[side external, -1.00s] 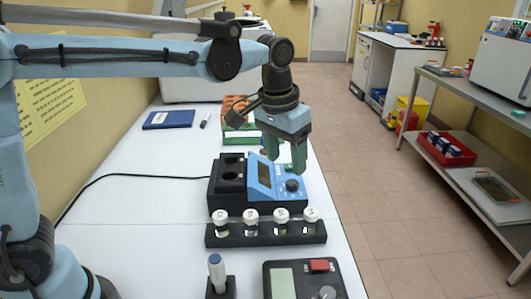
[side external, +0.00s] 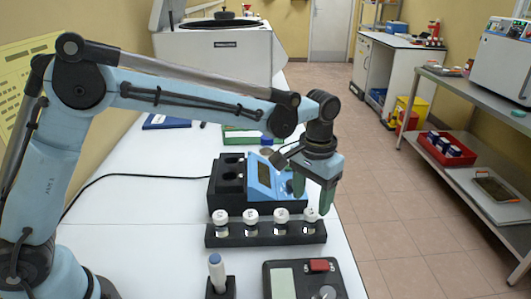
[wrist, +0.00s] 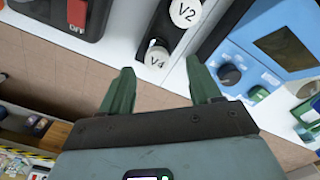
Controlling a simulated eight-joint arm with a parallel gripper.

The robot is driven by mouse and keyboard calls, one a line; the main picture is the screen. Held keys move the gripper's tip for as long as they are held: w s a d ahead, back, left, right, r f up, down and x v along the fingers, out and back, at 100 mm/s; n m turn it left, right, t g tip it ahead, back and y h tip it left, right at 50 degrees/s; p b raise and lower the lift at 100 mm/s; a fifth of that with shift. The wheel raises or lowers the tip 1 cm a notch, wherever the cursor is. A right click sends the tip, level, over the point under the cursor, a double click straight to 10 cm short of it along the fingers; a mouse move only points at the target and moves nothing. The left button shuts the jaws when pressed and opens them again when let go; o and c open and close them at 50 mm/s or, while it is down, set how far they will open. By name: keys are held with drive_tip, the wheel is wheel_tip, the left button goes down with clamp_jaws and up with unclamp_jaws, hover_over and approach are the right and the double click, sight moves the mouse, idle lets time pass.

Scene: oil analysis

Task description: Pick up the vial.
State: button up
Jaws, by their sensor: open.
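Several vials with white caps stand upright in a black rack (side external: 265,239); the rightmost vial (side external: 311,215) is at the rack's right end. In the wrist view, a cap marked V4 (wrist: 157,58) shows just beyond and between my fingertips, and a cap marked V2 (wrist: 185,12) is farther up. My gripper (side external: 312,195) is open and empty, pointing down just behind and above the rightmost vial in the side view. Its two green fingers also show in the wrist view (wrist: 160,70), apart from each other. Most vial bodies are hidden by the rack.
A blue and black instrument (side external: 262,178) stands right behind the rack. In front are a grey meter with a red switch (side external: 319,265) and a blue-capped pen-like item in a black stand (side external: 216,268). The bench's right edge is close to the rack; a black cable (side external: 130,177) crosses the left side.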

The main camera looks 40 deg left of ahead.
sight(311, 212)
drive_tip(key=shift+s+d+f, duration=0.1)
drive_tip(key=shift+f, duration=1.25)
drive_tip(key=shift+s+d+f, duration=0.1)
drive_tip(key=shift+f, duration=1.25)
drive_tip(key=c, duration=1.1)
